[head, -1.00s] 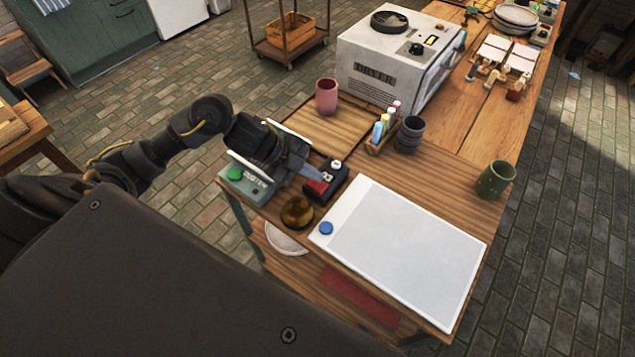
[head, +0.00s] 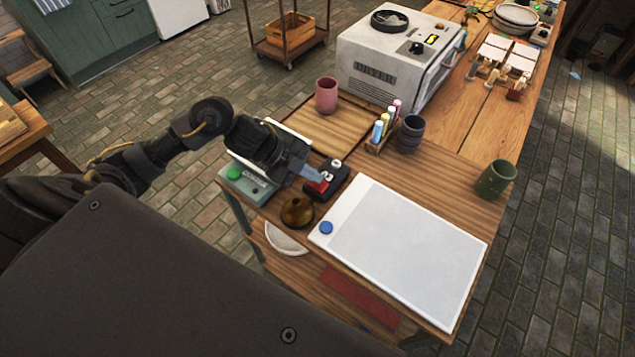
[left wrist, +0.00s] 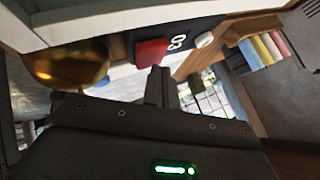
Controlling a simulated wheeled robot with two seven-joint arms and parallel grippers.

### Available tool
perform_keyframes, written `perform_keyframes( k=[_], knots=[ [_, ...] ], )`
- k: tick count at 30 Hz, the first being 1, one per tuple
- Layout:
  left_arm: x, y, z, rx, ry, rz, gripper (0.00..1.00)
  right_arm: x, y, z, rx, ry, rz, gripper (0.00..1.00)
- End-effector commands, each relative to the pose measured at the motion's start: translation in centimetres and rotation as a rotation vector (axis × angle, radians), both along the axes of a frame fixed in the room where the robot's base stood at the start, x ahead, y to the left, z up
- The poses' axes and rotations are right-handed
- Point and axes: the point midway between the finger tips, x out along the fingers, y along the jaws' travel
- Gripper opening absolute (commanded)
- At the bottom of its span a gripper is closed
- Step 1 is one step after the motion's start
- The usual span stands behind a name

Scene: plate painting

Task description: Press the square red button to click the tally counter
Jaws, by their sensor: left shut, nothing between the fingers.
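The tally counter (head: 340,180) is a small black box with a white knob, on the near left part of the wooden table. Its square red button (head: 317,186) faces up, partly covered by my left gripper. My left gripper (head: 313,175) is shut and empty, its fingertips at the button. In the left wrist view, the shut fingers (left wrist: 159,80) reach the edge of the red button (left wrist: 151,52). White digits (left wrist: 177,42) show on the counter beside it. I cannot tell whether the fingertips touch or press the button. My right gripper is out of view.
A grey-green device with a green button (head: 234,173) stands left of the counter, under my gripper. A round brass object (head: 297,212) is just in front. A white board with a blue button (head: 326,228) lies to the right. Bottles (head: 380,130) and cups stand behind.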

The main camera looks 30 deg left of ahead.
Motion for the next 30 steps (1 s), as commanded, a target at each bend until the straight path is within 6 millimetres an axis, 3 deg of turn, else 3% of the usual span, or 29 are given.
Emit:
perform_keyframes(
  k=[30],
  knots=[
    [-0.03, 0.02, -0.84, 0.001, 0.001, 0.001, 0.00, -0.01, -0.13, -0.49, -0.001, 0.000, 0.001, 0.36]
  ],
)
